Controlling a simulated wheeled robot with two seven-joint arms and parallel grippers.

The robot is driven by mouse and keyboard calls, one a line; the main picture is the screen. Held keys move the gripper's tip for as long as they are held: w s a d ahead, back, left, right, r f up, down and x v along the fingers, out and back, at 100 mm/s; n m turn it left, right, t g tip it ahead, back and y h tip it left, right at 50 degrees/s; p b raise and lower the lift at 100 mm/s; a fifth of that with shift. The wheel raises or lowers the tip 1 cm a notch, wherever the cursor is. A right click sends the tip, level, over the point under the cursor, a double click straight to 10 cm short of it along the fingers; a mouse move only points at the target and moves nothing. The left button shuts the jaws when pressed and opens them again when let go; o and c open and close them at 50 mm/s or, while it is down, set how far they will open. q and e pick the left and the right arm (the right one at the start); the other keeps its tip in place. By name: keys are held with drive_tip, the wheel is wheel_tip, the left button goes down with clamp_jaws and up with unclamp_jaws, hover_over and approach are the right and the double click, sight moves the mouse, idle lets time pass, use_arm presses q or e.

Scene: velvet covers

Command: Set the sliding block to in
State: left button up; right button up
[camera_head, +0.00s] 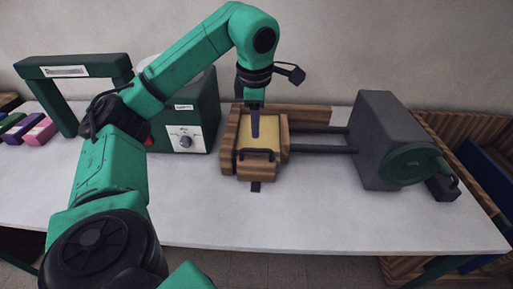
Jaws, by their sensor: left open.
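The sliding block seems to be the wooden, box-like piece (256,169) with a yellow top and a dark handle on its front, at the middle of the table. It sits between wooden side pieces (229,150). I cannot tell from this view how far in it is. My left gripper (255,136) points straight down over the yellow top, behind the handle. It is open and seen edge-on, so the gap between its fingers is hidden. I cannot tell whether its tips touch the top. My right gripper is not in view.
Two dark rods (323,149) run right from the wooden piece to a grey housing (378,125) with a green wheel (410,164). A green frame (75,66) stands farther left. The table front (300,220) is clear.

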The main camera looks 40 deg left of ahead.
sight(256, 150)
use_arm(q)
drive_tip(key=f, duration=0.3)
drive_tip(key=w+a+f, duration=0.1)
drive_tip(key=f, duration=0.1)
drive_tip(key=w+f, duration=0.1)
drive_tip(key=f, duration=0.2)
drive_tip(key=shift+a+f, duration=0.3)
drive_tip(key=shift+a, duration=0.05)
drive_tip(key=shift+f+p, duration=0.3)
drive_tip(key=shift+f, duration=0.25)
clamp_jaws()
